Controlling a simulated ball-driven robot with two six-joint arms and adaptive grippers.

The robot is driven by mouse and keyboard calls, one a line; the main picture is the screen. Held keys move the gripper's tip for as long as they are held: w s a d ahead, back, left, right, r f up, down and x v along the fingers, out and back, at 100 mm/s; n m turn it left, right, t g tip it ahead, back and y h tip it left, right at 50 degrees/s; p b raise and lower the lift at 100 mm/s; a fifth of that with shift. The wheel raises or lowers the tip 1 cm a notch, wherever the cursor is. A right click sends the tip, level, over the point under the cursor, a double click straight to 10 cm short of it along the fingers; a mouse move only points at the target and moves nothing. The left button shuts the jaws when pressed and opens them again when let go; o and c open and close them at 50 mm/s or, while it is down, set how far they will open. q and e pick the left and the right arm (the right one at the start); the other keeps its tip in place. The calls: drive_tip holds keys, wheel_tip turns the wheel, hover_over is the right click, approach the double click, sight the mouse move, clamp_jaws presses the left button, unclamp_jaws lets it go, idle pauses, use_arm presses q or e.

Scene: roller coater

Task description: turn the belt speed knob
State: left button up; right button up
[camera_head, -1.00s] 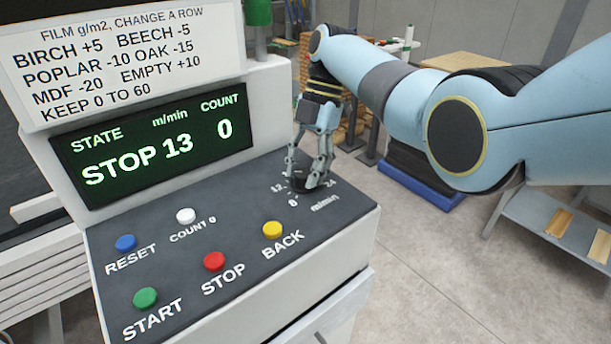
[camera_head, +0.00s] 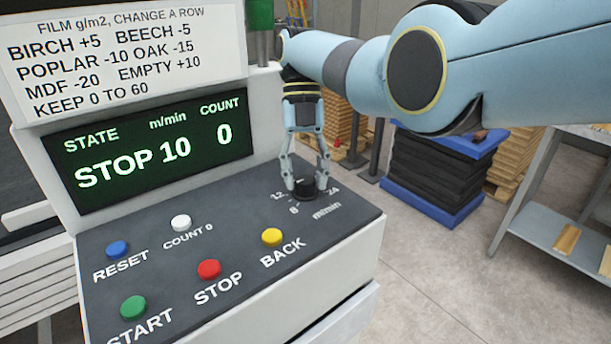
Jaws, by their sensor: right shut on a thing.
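The belt speed knob (camera_head: 305,188) is a small black dial at the far right of the dark control panel (camera_head: 222,242), with 8, 12, 24 and m/min printed around it. My right gripper (camera_head: 306,186) points down over the panel with its fingers shut on the knob, one at each side. The fingers partly cover the knob, and no pointer mark on it can be made out. The green display (camera_head: 150,158) reads STOP, 10 m/min and count 0. My left gripper is not in view.
Blue reset (camera_head: 117,249), white count (camera_head: 181,223), green start (camera_head: 133,306), red stop (camera_head: 209,269) and yellow back (camera_head: 272,237) buttons stand on the panel. A white chart (camera_head: 122,58) is above the display. A stack on a blue pallet (camera_head: 436,172) and a grey bench (camera_head: 556,225) stand right.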

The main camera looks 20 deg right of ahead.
idle(0.3)
drive_tip(key=o, duration=1.1)
